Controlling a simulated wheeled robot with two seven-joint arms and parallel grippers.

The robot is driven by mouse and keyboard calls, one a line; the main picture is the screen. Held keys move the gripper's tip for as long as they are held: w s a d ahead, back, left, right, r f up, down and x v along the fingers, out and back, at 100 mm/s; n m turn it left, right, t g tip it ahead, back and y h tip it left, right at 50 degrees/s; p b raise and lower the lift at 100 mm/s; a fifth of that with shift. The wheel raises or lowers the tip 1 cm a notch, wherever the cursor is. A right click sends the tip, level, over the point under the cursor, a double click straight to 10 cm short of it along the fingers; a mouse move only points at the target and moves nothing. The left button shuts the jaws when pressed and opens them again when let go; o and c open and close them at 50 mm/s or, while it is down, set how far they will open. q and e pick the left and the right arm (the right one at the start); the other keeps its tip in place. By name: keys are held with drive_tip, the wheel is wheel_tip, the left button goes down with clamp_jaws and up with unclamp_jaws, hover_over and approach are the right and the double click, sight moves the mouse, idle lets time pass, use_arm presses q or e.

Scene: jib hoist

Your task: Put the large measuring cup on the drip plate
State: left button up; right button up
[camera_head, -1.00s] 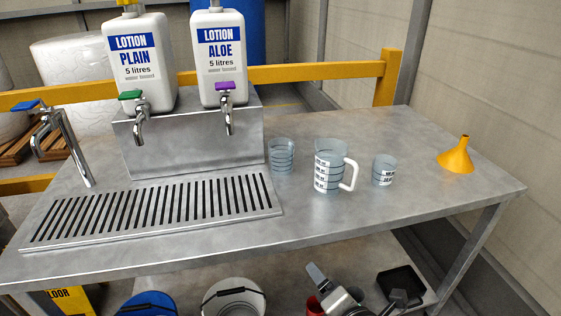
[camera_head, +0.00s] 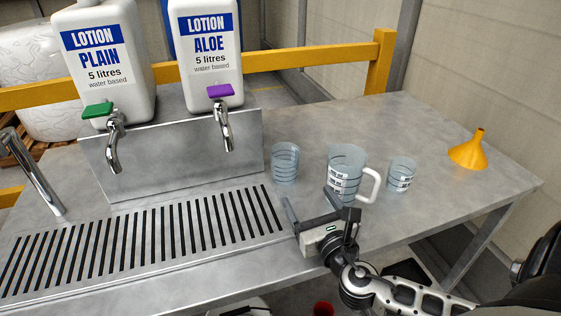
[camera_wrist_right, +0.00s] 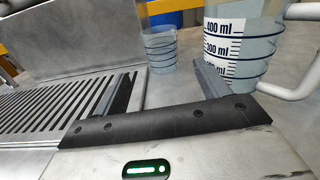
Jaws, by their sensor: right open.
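The large measuring cup (camera_head: 345,172) is clear with a white scale label and a white handle on its right. It stands upright on the steel table, and it also shows in the right wrist view (camera_wrist_right: 237,42). The drip plate (camera_head: 150,236) is a slotted metal grate at the left, below the taps, and is empty; its corner shows in the wrist view (camera_wrist_right: 47,103). My right gripper (camera_head: 308,200) is open and empty at the table's front, just in front of the large cup and right of the drip plate. My left gripper is out of view.
A clear cup without handle (camera_head: 285,162) stands left of the large cup, and a smaller one (camera_head: 401,175) right of it. A yellow funnel (camera_head: 468,149) is at the far right. Two lotion containers with taps (camera_head: 110,60) stand behind the drip plate.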

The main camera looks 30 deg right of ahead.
sight(291, 169)
drive_tip(key=x, duration=1.2)
drive_tip(key=shift+w+f, duration=0.2)
drive_tip(key=c, duration=0.8)
